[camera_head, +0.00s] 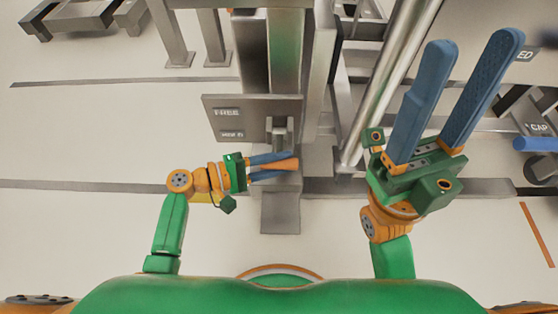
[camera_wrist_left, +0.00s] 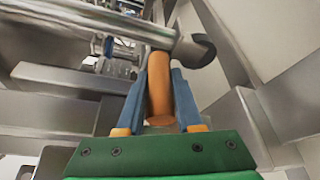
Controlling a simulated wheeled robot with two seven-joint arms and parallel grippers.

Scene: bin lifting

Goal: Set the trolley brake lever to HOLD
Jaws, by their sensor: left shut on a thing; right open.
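The brake lever has an orange grip (camera_head: 284,165), seen in the head view in front of a grey metal label plate (camera_head: 240,119). My left gripper (camera_head: 276,164) is shut on the orange grip. In the left wrist view, the orange grip (camera_wrist_left: 159,88) stands between the two blue fingers (camera_wrist_left: 158,98), with its upper end at a grey metal bar (camera_wrist_left: 110,30). My right gripper (camera_head: 474,48) is open and empty at the right, its two long blue fingers spread apart and pointing up the picture.
A grey metal post (camera_head: 285,50) rises behind the label plate. A slanted shiny metal tube (camera_head: 391,82) runs between the post and my right gripper. Dark frames with labels (camera_head: 538,127) stand at the far right.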

